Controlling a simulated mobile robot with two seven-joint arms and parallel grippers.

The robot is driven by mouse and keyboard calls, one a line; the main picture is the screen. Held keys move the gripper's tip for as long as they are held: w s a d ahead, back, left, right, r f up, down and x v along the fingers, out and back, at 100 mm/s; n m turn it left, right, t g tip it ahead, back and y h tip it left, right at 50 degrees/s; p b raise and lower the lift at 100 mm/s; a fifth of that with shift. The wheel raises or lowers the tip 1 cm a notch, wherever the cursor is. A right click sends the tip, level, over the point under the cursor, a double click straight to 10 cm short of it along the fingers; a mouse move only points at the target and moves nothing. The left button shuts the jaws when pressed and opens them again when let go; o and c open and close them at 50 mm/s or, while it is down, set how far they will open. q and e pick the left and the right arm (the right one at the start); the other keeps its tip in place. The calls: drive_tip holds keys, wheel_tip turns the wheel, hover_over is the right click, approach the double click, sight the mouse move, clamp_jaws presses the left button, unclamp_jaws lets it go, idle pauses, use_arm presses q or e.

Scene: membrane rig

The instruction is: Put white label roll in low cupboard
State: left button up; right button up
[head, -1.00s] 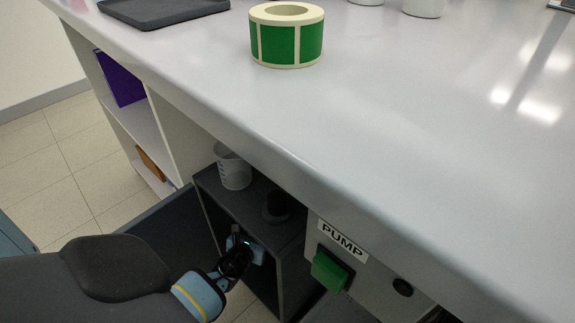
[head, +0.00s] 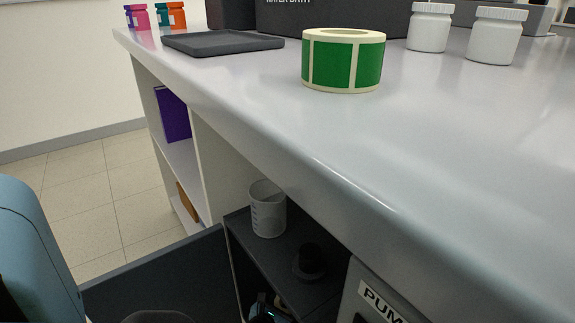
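The low cupboard (head: 292,262) is a dark grey box under the bench, with its dark door (head: 165,275) swung open to the left. A small part of my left gripper (head: 265,310) shows at the bottom edge, inside the cupboard opening. Its fingertips and anything between them are hidden or cut off. No white label roll can be made out. A label roll with green labels on a cream core (head: 343,62) stands on the bench top. My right gripper is out of view.
A grey tray (head: 222,43) and white jars (head: 494,36) are on the bench. The bench edge (head: 300,170) overhangs the cupboard. A PUMP box (head: 378,300) is at its right.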

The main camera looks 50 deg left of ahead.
sight(286, 311)
use_arm(q)
drive_tip(key=shift+f+b, duration=1.6)
drive_tip(key=shift+f, duration=0.2)
drive_tip(key=shift+f, duration=0.1)
drive_tip(key=shift+f, duration=0.1)
drive_tip(key=o, duration=1)
drive_tip(key=shift+r, duration=0.25)
drive_tip(key=p+v, duration=0.4)
drive_tip(key=v, duration=0.8)
drive_tip(key=shift+p, duration=0.35)
